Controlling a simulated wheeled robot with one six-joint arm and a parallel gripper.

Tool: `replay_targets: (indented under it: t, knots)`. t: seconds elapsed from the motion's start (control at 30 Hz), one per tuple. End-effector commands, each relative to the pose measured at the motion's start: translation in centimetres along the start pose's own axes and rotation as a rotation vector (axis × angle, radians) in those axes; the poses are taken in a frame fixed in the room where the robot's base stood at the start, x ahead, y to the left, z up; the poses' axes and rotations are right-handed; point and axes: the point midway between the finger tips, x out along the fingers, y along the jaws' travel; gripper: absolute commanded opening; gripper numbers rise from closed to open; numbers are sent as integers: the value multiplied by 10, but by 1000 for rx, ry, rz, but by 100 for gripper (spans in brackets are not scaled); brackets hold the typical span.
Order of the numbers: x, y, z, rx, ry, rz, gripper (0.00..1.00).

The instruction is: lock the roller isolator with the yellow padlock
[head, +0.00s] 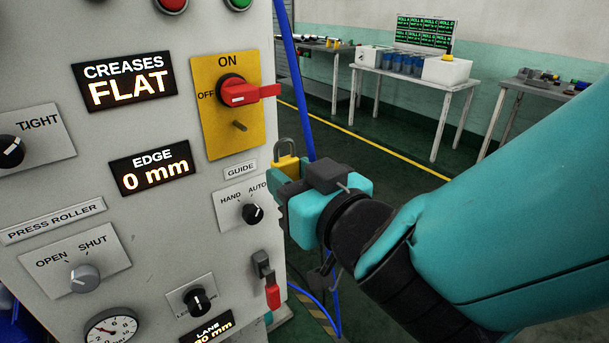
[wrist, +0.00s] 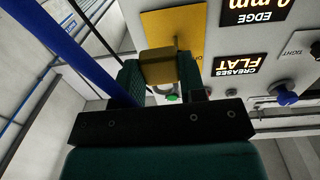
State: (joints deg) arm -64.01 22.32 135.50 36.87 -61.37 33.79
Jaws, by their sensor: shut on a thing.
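The roller isolator is a yellow plate (head: 216,137) on the grey panel, marked ON at the top and OFF at the left. Its red handle (head: 250,93) lies level, with its white mark towards OFF. A short metal pin (head: 240,126) sticks out below the handle. My gripper (head: 288,180) is shut on the yellow padlock (head: 286,162), whose grey shackle points up. The padlock is below and right of the plate, apart from the pin. In the wrist view, the padlock body (wrist: 158,66) sits between the fingers, in front of the yellow plate (wrist: 155,25); its shackle is hidden there.
The guide knob (head: 252,214) and a red-tipped lever (head: 272,297) are on the panel close to my gripper. A blue hose (head: 293,80) runs down the panel's right edge. Tables (head: 420,82) stand far back; the floor between is open.

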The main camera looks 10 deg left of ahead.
Motion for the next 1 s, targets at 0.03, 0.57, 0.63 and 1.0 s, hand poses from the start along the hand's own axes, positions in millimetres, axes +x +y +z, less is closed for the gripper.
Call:
replay_targets:
  t: [0.03, 0.57, 0.63, 1.0]
  knots:
    - [-2, -7, -4, 0, 14, -19, 13]
    - [-5, -14, -3, 1, 27, -44, 13]
    - [1, -14, -8, -1, 26, -44, 13]
    - [39, -16, -10, -1, 25, -44, 13]
